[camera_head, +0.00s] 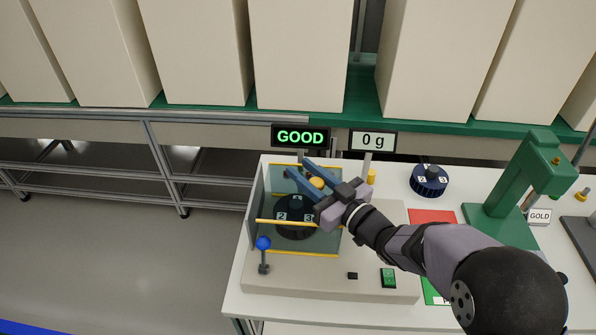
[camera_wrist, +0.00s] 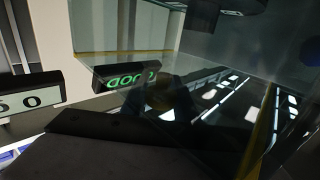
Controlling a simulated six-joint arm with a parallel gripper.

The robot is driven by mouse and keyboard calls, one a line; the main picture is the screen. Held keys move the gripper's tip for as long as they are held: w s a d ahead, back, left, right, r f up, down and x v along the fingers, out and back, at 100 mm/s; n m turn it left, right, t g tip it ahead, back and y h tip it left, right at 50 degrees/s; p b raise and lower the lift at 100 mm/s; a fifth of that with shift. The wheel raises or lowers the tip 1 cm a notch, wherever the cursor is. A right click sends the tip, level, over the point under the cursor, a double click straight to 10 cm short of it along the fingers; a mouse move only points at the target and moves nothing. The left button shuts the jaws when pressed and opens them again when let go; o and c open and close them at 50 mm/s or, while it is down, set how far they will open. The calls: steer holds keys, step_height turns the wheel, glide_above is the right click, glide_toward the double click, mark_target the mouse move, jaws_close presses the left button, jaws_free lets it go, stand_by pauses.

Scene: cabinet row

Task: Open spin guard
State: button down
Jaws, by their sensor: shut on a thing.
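The spin guard (camera_head: 257,195) is a see-through box with yellow edges on the beige machine at the table's left. Inside it is a dark round disc (camera_head: 297,230) marked with numbers. My gripper (camera_head: 298,172) is at the guard's back right, its blue fingers either side of a yellow-orange knob (camera_head: 317,183). The fingers are shut on this knob, which seems to belong to the guard. In the wrist view, a blurred brownish round shape (camera_wrist: 175,100) shows behind clear panels with yellow edges. My wrist hides the guard's right side.
A blue-balled lever (camera_head: 263,243) stands at the machine's front left, and a green switch (camera_head: 388,279) at front right. Signs read GOOD (camera_head: 300,137) and 0 g (camera_head: 373,141) behind.

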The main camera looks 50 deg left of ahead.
steer(key=w+d, duration=1.1)
steer(key=shift+w+d+p, duration=0.3)
steer(key=shift+w+p, duration=0.05)
steer(key=shift+p, duration=0.05)
steer(key=c, duration=1.4)
jaws_free()
steer(key=shift+d+b, duration=0.65)
steer(key=shift+d, duration=3)
